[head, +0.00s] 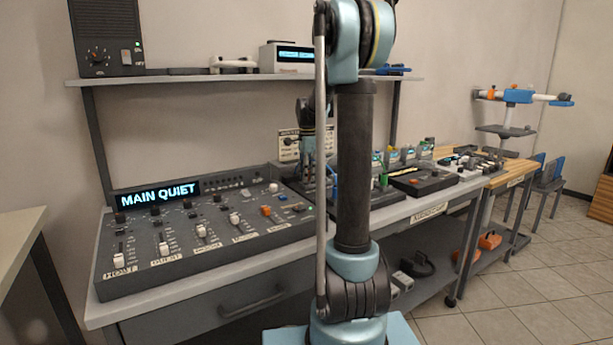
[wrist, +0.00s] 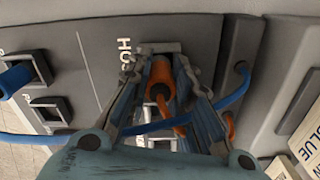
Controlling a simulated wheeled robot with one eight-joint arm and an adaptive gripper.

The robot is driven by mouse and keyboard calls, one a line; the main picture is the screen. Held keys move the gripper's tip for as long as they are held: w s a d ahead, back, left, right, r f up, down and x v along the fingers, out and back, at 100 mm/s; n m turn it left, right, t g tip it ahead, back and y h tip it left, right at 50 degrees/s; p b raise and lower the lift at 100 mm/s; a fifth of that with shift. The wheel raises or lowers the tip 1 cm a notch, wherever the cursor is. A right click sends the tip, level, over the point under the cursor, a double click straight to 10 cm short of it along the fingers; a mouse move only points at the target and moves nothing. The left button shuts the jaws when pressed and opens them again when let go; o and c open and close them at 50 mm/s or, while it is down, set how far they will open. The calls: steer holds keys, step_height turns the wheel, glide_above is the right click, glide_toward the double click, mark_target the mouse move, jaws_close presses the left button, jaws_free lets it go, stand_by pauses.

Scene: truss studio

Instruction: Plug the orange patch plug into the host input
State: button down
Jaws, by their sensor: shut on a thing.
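In the wrist view, the orange patch plug (wrist: 161,76) is between the two fingers of my gripper (wrist: 158,62), which is shut on it. An orange cable (wrist: 180,128) trails back from it under my gripper. The plug's front end lies at a square socket frame (wrist: 158,47) beside a label reading "HOS" (wrist: 124,58), the rest hidden by a finger. I cannot tell how deep the plug sits in that socket. In the head view, my gripper is largely hidden behind my arm, over the bench right of the mixing console; the plug cannot be made out there.
A blue plug (wrist: 14,80) is at a left socket, with an empty socket (wrist: 49,112) beside it. A blue cable (wrist: 235,95) crosses beneath my gripper. The mixing console (head: 200,245) displays "MAIN QUIET". A shelf (head: 190,78) runs above the bench.

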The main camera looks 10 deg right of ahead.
steer(key=shift+f, duration=0.4)
steer(key=c, duration=1.7)
jaws_free()
steer(key=shift+r, duration=5.55)
